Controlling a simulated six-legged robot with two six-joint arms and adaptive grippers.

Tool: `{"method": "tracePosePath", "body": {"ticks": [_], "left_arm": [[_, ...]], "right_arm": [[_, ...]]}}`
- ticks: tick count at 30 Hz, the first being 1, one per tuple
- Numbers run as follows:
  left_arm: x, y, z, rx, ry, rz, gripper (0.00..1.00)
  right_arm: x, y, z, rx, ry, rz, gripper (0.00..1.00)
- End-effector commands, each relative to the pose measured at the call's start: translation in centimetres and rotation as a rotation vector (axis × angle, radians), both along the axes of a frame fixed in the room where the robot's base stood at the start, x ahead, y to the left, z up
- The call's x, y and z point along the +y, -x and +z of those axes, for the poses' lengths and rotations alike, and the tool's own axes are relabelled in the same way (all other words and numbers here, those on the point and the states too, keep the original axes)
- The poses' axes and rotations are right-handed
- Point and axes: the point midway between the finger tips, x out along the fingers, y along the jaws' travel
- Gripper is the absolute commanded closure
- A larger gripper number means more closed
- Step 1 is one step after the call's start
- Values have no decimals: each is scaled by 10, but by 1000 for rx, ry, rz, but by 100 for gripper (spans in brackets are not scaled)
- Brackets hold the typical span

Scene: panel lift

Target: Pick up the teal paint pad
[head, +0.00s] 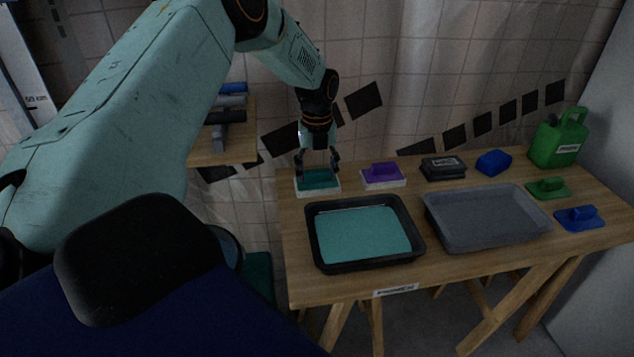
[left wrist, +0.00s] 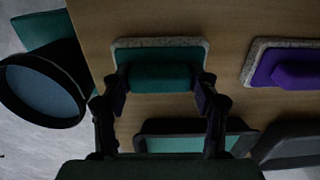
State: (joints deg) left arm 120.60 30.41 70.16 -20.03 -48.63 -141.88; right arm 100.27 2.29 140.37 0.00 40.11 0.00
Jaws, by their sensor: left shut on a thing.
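The teal paint pad (head: 319,181) sits at the back left of the wooden table, its pale pad side down. It also shows in the left wrist view (left wrist: 160,52), upper middle. My left gripper (head: 318,172) comes down on it from above. In the left wrist view its two fingers (left wrist: 160,88) stand at either end of the pad's raised teal handle and are shut on it. The pad appears to be at table level; I cannot tell whether it is lifted. My right gripper is not in view.
A purple pad (head: 383,175) lies just right of the teal one. A black tray of teal paint (head: 411,258) and a grey tray (head: 485,218) are in front.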

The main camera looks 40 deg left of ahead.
Motion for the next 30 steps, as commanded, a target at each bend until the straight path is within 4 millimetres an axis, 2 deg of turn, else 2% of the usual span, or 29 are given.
{"method": "tracePosePath", "body": {"ticks": [5, 8, 15, 21, 25, 30], "left_arm": [[0, 0, 1, -1, -1, 0, 71], [0, -1, 10, -3, 0, 0, 71], [0, -1, 57, -4, 0, -1, 71], [0, -1, 88, -1, 0, 0, 71], [0, 0, 98, 1, -1, 0, 71], [0, 0, 100, 1, -1, 0, 71]], "right_arm": [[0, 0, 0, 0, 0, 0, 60], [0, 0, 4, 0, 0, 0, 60], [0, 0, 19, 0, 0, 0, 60], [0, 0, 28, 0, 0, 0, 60], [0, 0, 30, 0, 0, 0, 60], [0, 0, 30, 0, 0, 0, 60]]}}
